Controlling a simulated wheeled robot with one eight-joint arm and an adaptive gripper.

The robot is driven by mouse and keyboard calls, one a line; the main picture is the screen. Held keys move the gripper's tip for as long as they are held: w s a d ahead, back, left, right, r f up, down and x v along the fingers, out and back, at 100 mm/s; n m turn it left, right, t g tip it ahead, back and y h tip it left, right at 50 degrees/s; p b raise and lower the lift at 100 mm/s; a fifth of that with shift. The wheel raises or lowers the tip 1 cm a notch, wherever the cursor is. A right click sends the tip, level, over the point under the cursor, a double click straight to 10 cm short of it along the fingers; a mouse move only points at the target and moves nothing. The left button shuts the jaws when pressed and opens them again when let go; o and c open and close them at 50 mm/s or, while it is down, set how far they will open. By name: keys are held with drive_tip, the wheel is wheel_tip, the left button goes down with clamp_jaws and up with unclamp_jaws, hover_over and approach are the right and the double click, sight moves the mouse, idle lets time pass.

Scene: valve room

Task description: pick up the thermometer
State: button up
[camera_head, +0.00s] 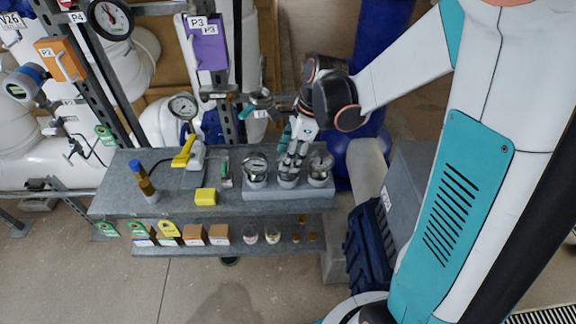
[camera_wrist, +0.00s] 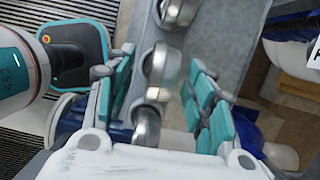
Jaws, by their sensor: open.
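I cannot pick out the thermometer for certain. A slim green and white item (camera_head: 225,172) lies on the grey bench, too small to identify. Three round, shiny metal-and-glass pieces stand in a row on a grey block: the left one (camera_head: 255,172), the middle one (camera_head: 288,177) and the right one (camera_head: 320,168). My gripper (camera_head: 291,160) points down over the middle piece. In the wrist view its teal-padded fingers (camera_wrist: 160,65) are spread apart, with a shiny round piece (camera_wrist: 161,72) showing between them. I cannot tell whether they touch it.
The bench (camera_head: 110,195) also holds an amber bottle with a blue cap (camera_head: 146,183), a yellow tool (camera_head: 183,154) and a yellow block (camera_head: 206,196). A lower shelf holds brown boxes (camera_head: 193,235). A dark blue case (camera_head: 367,245) stands to the right. Pipes and gauges (camera_head: 182,106) rise behind.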

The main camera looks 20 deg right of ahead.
sight(288, 171)
drive_tip(key=b+x, duration=0.2)
drive_tip(key=x, duration=0.3)
drive_tip(key=shift+w, duration=0.2)
drive_tip(key=shift+r, duration=0.15)
drive_tip(key=c, duration=1.1)
